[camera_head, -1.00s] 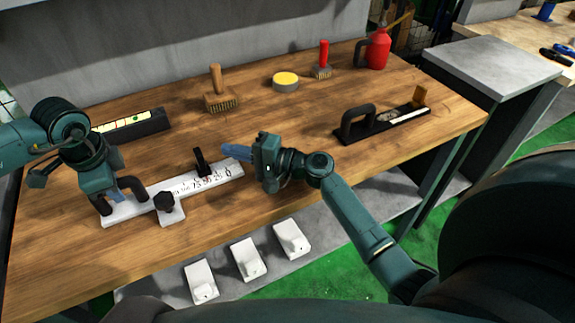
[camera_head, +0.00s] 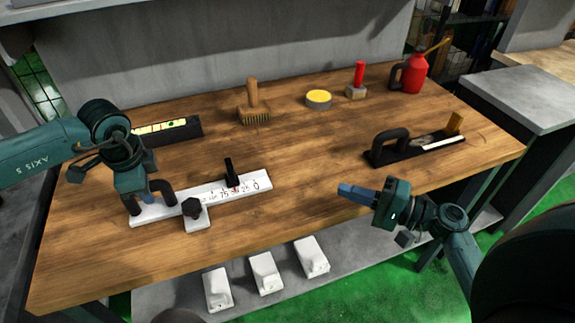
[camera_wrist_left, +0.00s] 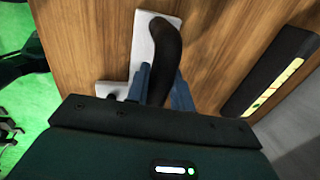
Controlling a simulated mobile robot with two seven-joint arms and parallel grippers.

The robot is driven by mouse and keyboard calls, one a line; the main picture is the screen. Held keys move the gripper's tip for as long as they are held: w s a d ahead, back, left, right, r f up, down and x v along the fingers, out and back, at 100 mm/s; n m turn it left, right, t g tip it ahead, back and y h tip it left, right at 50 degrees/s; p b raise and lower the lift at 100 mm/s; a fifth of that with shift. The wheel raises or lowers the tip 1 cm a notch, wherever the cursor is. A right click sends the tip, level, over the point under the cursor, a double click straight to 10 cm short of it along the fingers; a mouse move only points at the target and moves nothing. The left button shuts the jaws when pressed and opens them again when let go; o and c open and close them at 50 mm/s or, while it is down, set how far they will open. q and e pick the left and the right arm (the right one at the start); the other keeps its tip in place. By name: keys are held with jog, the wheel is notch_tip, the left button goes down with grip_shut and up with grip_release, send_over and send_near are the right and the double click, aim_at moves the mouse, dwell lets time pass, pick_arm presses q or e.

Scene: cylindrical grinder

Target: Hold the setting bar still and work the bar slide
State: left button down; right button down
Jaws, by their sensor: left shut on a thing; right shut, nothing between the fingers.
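The white setting bar (camera_head: 165,211) lies on the wooden bench, with a printed scale along its right part. A black arched handle (camera_head: 163,191) stands at its left end; it also shows in the left wrist view (camera_wrist_left: 165,48). My left gripper (camera_head: 139,199) is shut on this handle, its blue fingers on either side of it in the left wrist view (camera_wrist_left: 160,84). The bar slide (camera_head: 194,221) is a white block with a black knob (camera_head: 192,207) at the bar's front edge. A black upright tab (camera_head: 229,172) stands at the back edge. My right gripper (camera_head: 347,191) is shut and empty, right of the bar.
A black level (camera_head: 185,129) lies behind the bar. A brush (camera_head: 252,112), a yellow-topped tin (camera_head: 318,99), a red-handled brush (camera_head: 357,82) and a red oil can (camera_head: 411,73) stand at the back. A black-handled tool (camera_head: 402,150) lies at right. White blocks (camera_head: 266,272) sit below the front edge.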

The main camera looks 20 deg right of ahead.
pick_arm(q)
jog(key=c, duration=1.1)
grip_release()
jog(key=shift+c, duration=0.2)
jog(key=shift+r, duration=0.1)
notch_tip(320, 180, up, 12)
jog(key=s, duration=0.2)
jog(key=shift+s+f, duration=0.2)
